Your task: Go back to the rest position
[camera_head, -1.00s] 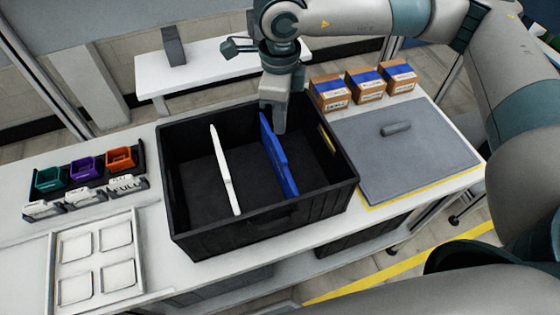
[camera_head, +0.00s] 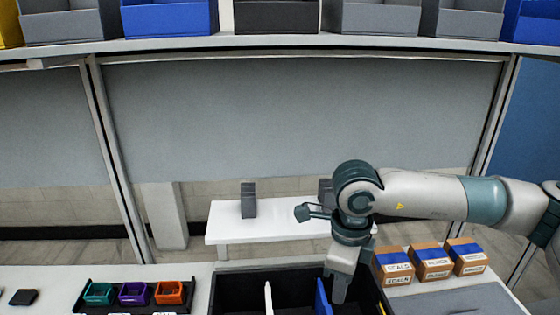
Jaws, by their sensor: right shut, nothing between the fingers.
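My right gripper (camera_head: 340,286) points down over the right part of the black crate (camera_head: 232,278), just right of the blue divider (camera_head: 322,298). It is shut with nothing in it. A white divider (camera_head: 268,298) stands upright in the crate, left of the blue one. The lower part of the crate is cut off by the picture's bottom edge. My right arm reaches in from the right. My left gripper does not show.
Several small boxes with blue tops (camera_head: 432,262) stand right of the crate, near my right arm. Teal, purple (camera_head: 134,293) and orange bins sit at left. A white bench (camera_head: 270,222) stands behind. A shelf with bins (camera_head: 276,44) runs across the top.

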